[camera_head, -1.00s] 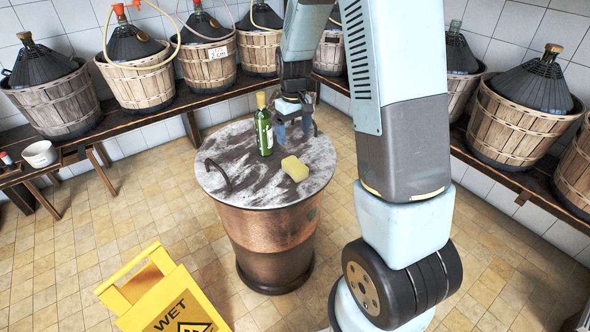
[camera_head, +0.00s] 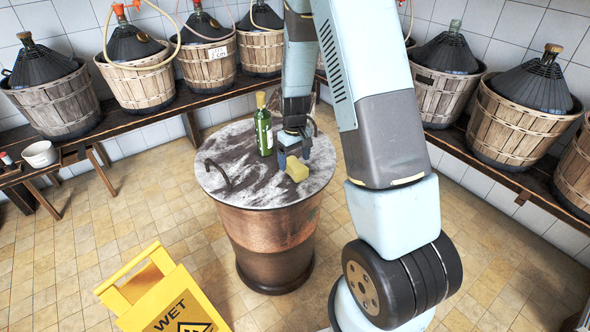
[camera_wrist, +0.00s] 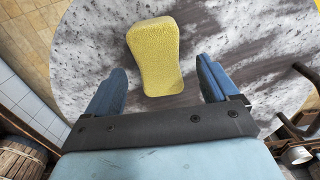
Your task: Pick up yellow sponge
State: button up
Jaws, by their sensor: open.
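The yellow sponge (camera_head: 297,169) lies on the round marbled top of the barrel table (camera_head: 224,160), near its right front side. In the wrist view the sponge (camera_wrist: 154,55) sits ahead of and partly between two blue fingers. My gripper (camera_head: 294,151) is open and empty, right behind the sponge in the head view. It also shows in the wrist view (camera_wrist: 158,82), with one finger on each side and a gap to the sponge. The gripper hides a little of the sponge's back edge in the head view.
A green bottle (camera_head: 264,132) stands on the table just left of my gripper. A dark curved handle (camera_head: 217,174) lies at the table's left. Demijohn baskets (camera_head: 141,82) line the wall benches. A yellow wet-floor sign (camera_head: 165,295) stands in front.

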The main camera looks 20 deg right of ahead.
aim_at(295, 164)
jog(key=shift+d+f, duration=0.1)
jog(key=shift+f, duration=1.55)
jog(key=shift+c, duration=0.2)
jog(key=c, duration=1.1)
jog(key=shift+r, duration=0.1)
